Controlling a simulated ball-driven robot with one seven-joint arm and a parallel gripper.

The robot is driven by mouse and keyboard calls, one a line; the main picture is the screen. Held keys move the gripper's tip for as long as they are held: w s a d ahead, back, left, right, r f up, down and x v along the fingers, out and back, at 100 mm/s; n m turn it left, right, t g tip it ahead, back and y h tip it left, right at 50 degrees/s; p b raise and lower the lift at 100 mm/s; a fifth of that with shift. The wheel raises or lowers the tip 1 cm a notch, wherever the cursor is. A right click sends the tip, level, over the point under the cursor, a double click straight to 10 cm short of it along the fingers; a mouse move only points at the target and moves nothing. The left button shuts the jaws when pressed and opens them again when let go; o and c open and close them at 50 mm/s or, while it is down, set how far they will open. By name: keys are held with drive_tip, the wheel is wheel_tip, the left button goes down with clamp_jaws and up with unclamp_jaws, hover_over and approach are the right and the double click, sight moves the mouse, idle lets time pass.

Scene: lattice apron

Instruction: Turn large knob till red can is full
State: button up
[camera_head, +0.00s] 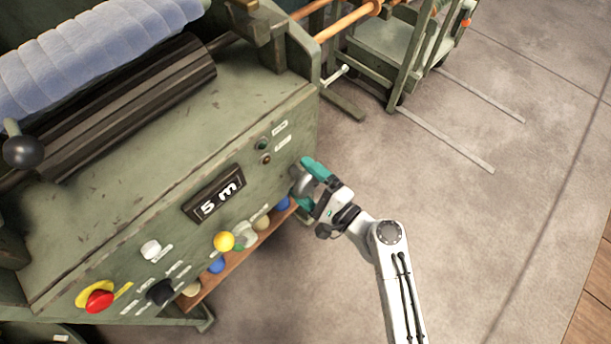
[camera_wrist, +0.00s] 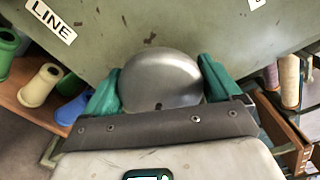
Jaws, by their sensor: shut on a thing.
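The large knob (camera_wrist: 160,72) is a smooth silver-grey dome on the green machine's front panel. In the wrist view it sits between the two teal fingers of my gripper (camera_wrist: 161,88), which is shut on it. In the head view my gripper (camera_head: 309,177) is at the panel's right end, and a grey part of the knob (camera_head: 297,183) shows beside the fingers. The fingers and wrist hide part of the knob. I see no red can in either view.
The green panel carries a "5 m" display (camera_head: 214,194), a red button (camera_head: 99,301), a yellow knob (camera_head: 224,242) and a black knob (camera_head: 160,292). Several thread spools stand on a wooden shelf (camera_wrist: 35,118) below.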

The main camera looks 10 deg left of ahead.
drive_tip(key=shift+d+m+p, duration=0.1)
drive_tip(key=shift+m+p, duration=0.4)
drive_tip(key=shift+m, duration=0.6)
drive_tip(key=shift+f, duration=0.1)
drive_tip(key=o, duration=0.8)
drive_tip(key=shift+c, duration=0.2)
drive_tip(key=v, duration=1)
drive_tip(key=shift+s+d+p, duration=0.3)
drive_tip(key=shift+p, duration=0.15)
